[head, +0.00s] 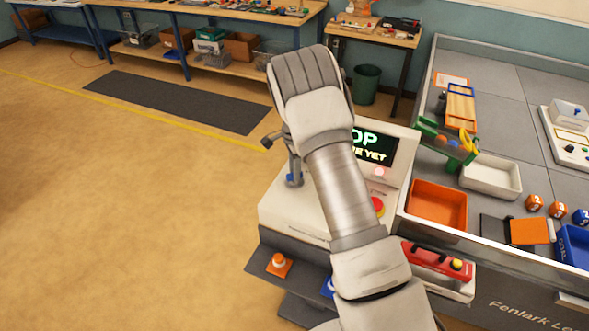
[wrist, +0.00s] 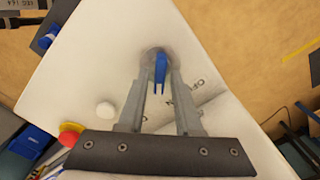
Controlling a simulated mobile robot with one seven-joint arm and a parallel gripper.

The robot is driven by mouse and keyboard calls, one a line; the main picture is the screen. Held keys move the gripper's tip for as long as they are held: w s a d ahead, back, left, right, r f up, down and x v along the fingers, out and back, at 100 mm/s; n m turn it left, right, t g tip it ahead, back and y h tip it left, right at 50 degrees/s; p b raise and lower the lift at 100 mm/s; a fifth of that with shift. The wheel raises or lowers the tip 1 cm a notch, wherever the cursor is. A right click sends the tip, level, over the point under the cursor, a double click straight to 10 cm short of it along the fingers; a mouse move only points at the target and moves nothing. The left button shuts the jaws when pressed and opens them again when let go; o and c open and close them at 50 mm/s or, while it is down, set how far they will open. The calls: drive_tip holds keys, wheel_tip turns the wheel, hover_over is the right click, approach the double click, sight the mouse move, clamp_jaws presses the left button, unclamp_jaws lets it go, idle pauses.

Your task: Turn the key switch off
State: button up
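The key switch is a blue key (wrist: 160,70) on a round grey collar on a white sloped console (wrist: 215,60). In the wrist view the key lies between the two fingers of my gripper (wrist: 160,80), with a narrow gap seeming to show on each side. The gripper looks open around it. Printed lettering, partly covered by a finger, is on the panel right of the key. My arm hides the console's middle.
The console's screen (head: 375,146) is partly hidden by my arm. An orange tray (head: 437,205) is to the right. Open floor lies left.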

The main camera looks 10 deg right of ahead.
clamp_jaws()
drive_tip(key=n+b, duration=0.2)
drive_tip(key=shift+f+n+b, duration=0.1)
drive_tip(key=shift+n+b, duration=0.3)
drive_tip(key=n+b, duration=0.2)
drive_tip(key=n, duration=0.2)
drive_tip(key=shift+n+b, duration=0.3)
drive_tip(key=shift+b, duration=0.05)
drive_tip(key=n+b, duration=0.2)
drive_tip(key=n, duration=0.3)
drive_tip(key=shift+n+b, duration=0.5)
drive_tip(key=shift+n, duration=2.3)
drive_tip(key=shift+r, duration=0.2)
drive_tip(key=shift+o, duration=1.6)
unclamp_jaws()
